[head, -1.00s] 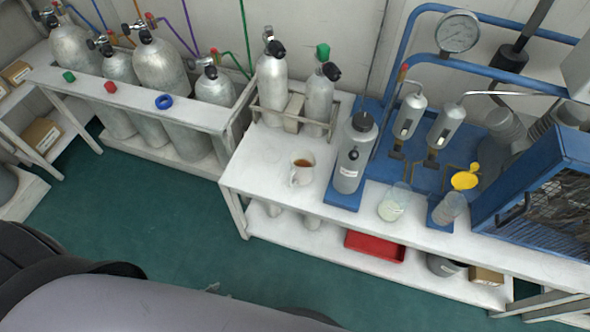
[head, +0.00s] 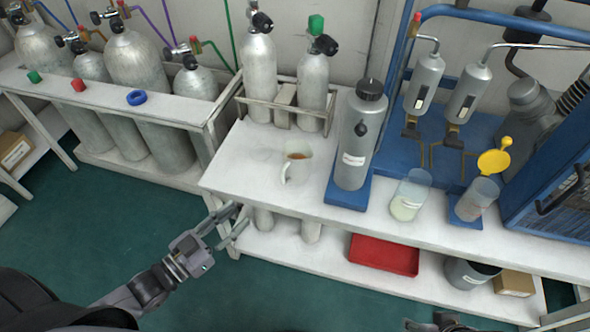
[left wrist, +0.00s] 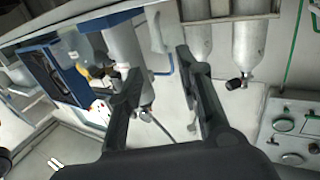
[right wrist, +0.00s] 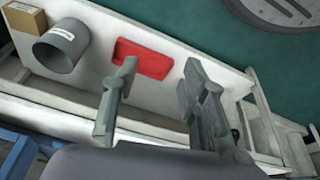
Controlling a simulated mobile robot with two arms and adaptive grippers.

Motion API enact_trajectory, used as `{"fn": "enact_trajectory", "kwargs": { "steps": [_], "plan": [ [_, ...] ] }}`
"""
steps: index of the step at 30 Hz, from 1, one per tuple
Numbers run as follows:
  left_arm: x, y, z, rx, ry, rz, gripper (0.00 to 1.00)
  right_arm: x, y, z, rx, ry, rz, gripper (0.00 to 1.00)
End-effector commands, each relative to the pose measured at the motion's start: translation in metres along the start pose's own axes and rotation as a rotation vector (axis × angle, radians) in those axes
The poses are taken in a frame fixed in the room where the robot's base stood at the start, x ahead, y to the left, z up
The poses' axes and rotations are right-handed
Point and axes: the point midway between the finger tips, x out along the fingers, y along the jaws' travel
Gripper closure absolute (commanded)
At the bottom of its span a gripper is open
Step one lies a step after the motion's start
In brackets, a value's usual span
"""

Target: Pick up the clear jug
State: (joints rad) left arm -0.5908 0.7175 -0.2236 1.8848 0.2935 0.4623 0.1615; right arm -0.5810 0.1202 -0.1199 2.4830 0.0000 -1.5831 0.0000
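The clear jug (head: 410,196) stands upright on the white bench near its front edge, right of a grey flask; it holds some pale liquid and bears a label. I cannot make it out surely in the left wrist view. My left gripper (head: 236,222) is open and empty, off the bench's left front corner, well left of the jug. Its spread fingers (left wrist: 158,62) show in the left wrist view. My right gripper (right wrist: 160,75) is open and empty in the right wrist view, facing the lower shelf; only a bit of that arm shows at the head view's bottom edge.
A clear cup (head: 474,200) with a yellow piece (head: 495,160) stands right of the jug. A red tray (head: 384,255) and grey pot (head: 468,272) are on the lower shelf.

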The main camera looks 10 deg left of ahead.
Motion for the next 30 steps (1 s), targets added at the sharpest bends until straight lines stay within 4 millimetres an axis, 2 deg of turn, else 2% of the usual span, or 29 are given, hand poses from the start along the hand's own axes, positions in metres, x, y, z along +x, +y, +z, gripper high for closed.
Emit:
{"fn": "enact_trajectory", "kwargs": {
  "steps": [5, 8, 12, 16, 23, 30],
  "plan": [
    [0.041, 0.0, 0.001, 0.001, 0.006, -0.001, 0.67, 0.011, 0.0, 0.003, 0.0, 0.002, 0.0, 0.6],
    [0.063, 0.0, 0.001, 0.001, 0.006, -0.001, 0.67, 0.015, -0.001, -0.005, -0.001, 0.04, -0.002, 0.6],
    [0.086, 0.0, 0.001, 0.001, 0.004, -0.001, 0.67, 0.017, -0.005, -0.036, -0.006, 0.174, -0.008, 0.6],
    [0.1, -0.001, 0.001, 0.001, 0.001, -0.002, 0.67, 0.016, -0.007, -0.055, -0.009, 0.259, -0.012, 0.6],
    [0.111, 0.0, 0.002, 0.0, 0.0, -0.001, 0.67, 0.014, -0.009, -0.071, -0.01, 0.331, -0.017, 0.6],
    [0.136, 0.001, 0.005, 0.001, 0.0, -0.002, 0.67, 0.006, -0.015, -0.112, -0.015, 0.532, -0.028, 0.6]
  ]
}}
